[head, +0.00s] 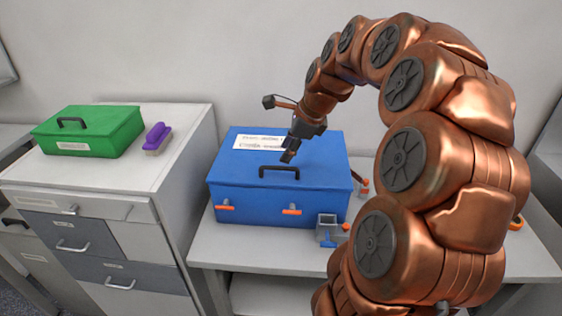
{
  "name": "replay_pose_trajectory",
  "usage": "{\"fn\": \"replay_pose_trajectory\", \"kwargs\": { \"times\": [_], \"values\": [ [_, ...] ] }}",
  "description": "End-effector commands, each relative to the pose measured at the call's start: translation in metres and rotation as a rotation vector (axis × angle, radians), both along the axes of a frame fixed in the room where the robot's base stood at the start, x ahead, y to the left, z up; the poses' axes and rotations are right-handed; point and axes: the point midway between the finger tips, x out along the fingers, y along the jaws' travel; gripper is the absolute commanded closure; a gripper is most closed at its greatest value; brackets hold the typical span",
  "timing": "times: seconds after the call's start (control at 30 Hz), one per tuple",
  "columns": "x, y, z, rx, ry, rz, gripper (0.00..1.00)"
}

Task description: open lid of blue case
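The blue case (255,200) stands on the light grey table with its lid (235,165) shut. The lid has a black handle (279,170) on top and a white label (259,142) behind it. Two orange latches, a left one (225,207) and a right one (291,209), are on the front face. My gripper (287,157) points down over the lid, close to the black handle. It looks small and dark here, and I cannot tell whether its fingers are open or touch the handle.
A grey and blue object (328,231) stands at the case's front right corner, with orange-handled items near it. A green case (92,133) and a purple brush (157,137) sit on the drawer cabinet (180,180) at left. My arm hides the table's right part.

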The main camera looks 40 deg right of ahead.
Motion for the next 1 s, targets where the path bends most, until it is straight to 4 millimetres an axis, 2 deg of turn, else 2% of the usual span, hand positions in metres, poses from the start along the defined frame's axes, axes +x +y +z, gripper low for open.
{"fn": "replay_pose_trajectory", "kwargs": {
  "times": [0.2,0.4,0.8,1.0],
  "values": [
    [0.011,0.006,-0.027,0.002,0.004,0.003,0.61],
    [0.019,0.009,-0.046,0.0,0.002,0.001,0.61],
    [0.022,0.009,-0.052,-0.002,-0.001,-0.001,0.61],
    [0.022,0.009,-0.052,-0.002,-0.001,-0.001,0.81]
  ]
}}
